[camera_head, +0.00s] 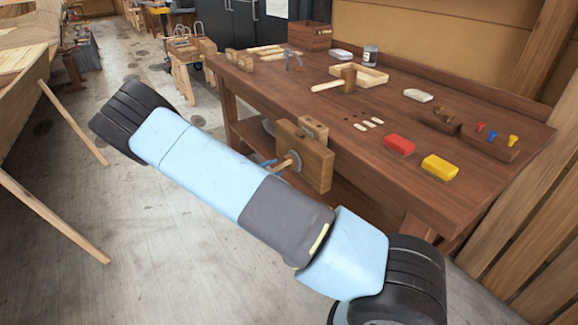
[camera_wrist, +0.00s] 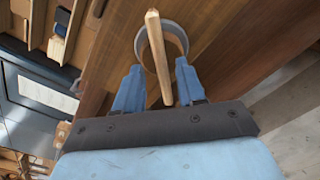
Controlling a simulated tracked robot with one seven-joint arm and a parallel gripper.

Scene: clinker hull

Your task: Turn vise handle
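The vise (camera_head: 312,165) is a block of wooden jaws on the front of the workbench. Its handle (camera_head: 284,165), a light wooden bar, crosses a grey round metal hub. In the wrist view the handle (camera_wrist: 155,45) runs almost upright in the picture, across the ring-shaped hub (camera_wrist: 178,36). My gripper (camera_wrist: 159,68) has its blue fingers apart, one on each side of the handle, with gaps showing on both sides. In the head view only a small blue bit of my gripper (camera_head: 268,163) shows beside the handle; my arm hides the rest.
A boat hull (camera_head: 25,70) on wooden props stands at the left. The floor between is open.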

